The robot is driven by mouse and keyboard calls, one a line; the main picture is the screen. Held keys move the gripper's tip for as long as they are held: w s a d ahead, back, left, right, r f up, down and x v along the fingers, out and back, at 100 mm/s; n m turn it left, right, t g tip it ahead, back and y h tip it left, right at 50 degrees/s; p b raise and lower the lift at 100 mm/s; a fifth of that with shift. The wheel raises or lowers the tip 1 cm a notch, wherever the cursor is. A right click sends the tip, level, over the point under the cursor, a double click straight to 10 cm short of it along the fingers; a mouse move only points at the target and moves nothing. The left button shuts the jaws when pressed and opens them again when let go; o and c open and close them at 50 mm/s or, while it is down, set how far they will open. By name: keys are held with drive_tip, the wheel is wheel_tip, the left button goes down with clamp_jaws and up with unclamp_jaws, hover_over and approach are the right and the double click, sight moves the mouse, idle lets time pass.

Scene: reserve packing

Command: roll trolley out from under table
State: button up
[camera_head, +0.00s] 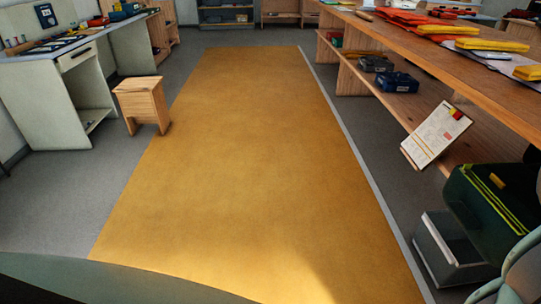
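The long wooden table (455,75) runs along the right side, with a lower shelf. At its near end, low on the right, stands a grey box-like unit (440,245), which may be the trolley; no wheels or handle show. A dark green bag or case (490,205) with yellow-green edging sits on or against it. My gripper's fingers are not in view.
A wide ochre floor strip (235,150) lies clear ahead, with a pale line along its right edge. A wooden stool (143,104) stands by the white desk (50,100) on the left. A clipboard (436,135) hangs at the table's shelf.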

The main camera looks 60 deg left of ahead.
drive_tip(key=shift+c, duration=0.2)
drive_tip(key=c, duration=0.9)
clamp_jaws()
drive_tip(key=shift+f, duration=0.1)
